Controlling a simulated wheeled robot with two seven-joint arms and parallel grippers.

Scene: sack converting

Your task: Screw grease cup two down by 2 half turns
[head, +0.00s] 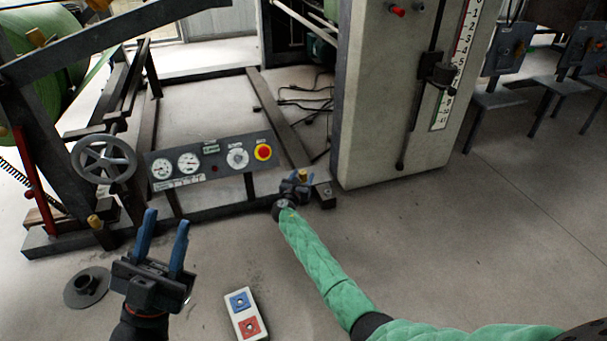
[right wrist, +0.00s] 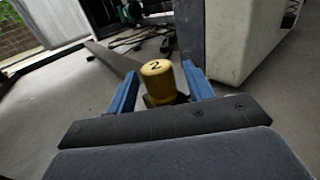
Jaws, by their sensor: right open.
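Grease cup two is a yellow cylinder marked "2" in the right wrist view (right wrist: 157,80), upright on a dark base. It shows small in the head view (head: 302,175), partly hidden by my gripper. My right gripper (head: 295,184) is open, with its blue fingers on either side of the cup in the right wrist view (right wrist: 160,88). Small gaps seem to show between fingers and cup; contact is hard to tell. My left gripper (head: 166,240) is open and empty, fingers pointing up, above the floor in front of the machine.
The control panel (head: 210,160) with gauges and a red button stands left of the cup. A handwheel (head: 104,158) is further left. A tall grey cabinet (head: 385,100) rises close at the right. A two-button box (head: 245,314) and a dark flanged disc (head: 87,287) lie on the floor.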

